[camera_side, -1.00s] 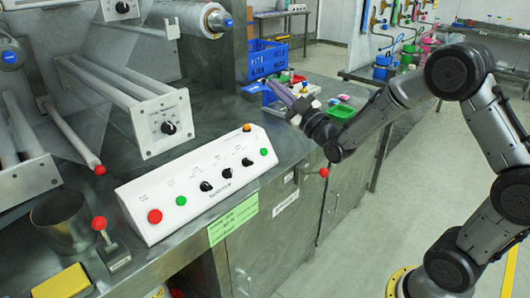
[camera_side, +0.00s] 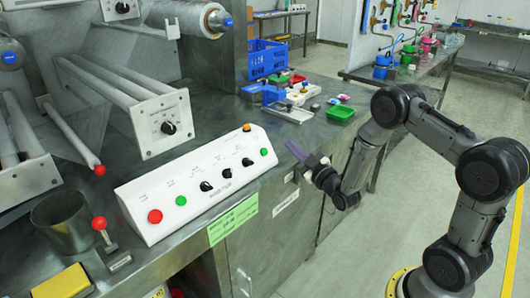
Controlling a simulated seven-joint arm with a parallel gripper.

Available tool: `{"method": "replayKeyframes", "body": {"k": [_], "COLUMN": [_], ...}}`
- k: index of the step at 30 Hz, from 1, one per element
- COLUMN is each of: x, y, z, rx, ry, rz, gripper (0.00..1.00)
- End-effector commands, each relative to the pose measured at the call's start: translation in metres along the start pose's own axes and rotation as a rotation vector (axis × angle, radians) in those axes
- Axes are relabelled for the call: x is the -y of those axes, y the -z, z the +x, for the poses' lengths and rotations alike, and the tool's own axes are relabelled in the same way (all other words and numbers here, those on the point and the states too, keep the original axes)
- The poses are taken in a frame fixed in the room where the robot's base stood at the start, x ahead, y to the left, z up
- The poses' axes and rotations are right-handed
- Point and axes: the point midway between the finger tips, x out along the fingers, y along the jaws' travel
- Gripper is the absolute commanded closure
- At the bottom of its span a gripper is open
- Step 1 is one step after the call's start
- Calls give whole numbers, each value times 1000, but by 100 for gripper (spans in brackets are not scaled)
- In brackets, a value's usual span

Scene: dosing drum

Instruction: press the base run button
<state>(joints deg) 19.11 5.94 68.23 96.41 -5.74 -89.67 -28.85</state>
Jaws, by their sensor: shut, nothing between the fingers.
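A white sloped control box (camera_side: 198,181) sits on the steel bench. It has a red button (camera_side: 155,216) and a green button (camera_side: 181,200) at its left end, several black knobs in the middle, and another green button (camera_side: 264,152) at its right end. An orange knob (camera_side: 246,127) stands at its back edge. The button labels are too small to read, so I cannot tell which is the base run button. My gripper (camera_side: 293,149), with purple fingers, is shut and empty. It is just right of the right green button, apart from the box, near the bench's front edge.
A blue crate (camera_side: 267,59), a green tray (camera_side: 340,112) and small parts stand behind my gripper on the bench. A roller machine (camera_side: 150,110) rises behind the box. A red-knobbed lever (camera_side: 99,224) and metal cup (camera_side: 62,222) stand left of the box.

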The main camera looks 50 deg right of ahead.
Motion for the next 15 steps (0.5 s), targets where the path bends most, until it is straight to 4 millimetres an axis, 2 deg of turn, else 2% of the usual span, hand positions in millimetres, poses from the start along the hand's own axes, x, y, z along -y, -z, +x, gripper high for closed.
{"method": "replayKeyframes", "body": {"k": [7, 15], "x": [6, 24], "y": [-6, -24], "z": [8, 33], "rx": [0, -1], "ry": [1, 2], "rz": [0, 0], "gripper": [100, 100]}}
